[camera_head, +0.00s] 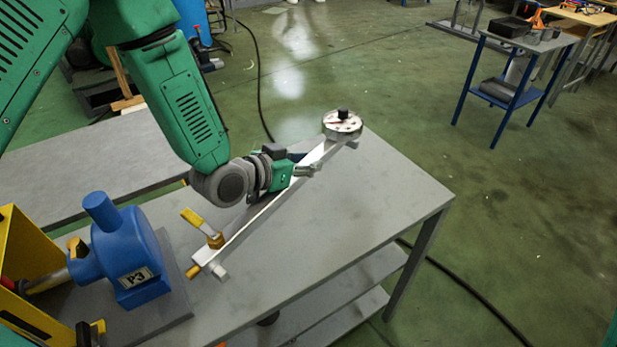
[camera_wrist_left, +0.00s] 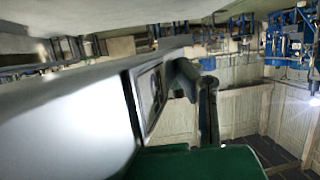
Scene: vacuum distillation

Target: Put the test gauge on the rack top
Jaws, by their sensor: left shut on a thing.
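A round gauge (camera_head: 342,122) with a pale dial and a black knob sits at the far end of a long pale bar (camera_head: 247,222) over the grey table. I take it to be the test gauge; whether it is fixed to the bar is unclear. My left gripper (camera_head: 306,166) is shut on the bar, short of the dial and apart from it. A yellow-handled valve (camera_head: 205,228) is at the bar's near end. In the left wrist view a large blurred grey surface (camera_wrist_left: 65,115) fills the left side.
The grey table (camera_head: 375,205) is bare to the right of the bar. A blue pump-like unit (camera_head: 125,255) marked P3 stands at the left, beside a yellow frame (camera_head: 25,255). A blue-legged side table (camera_head: 525,45) with trays stands at the back right.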

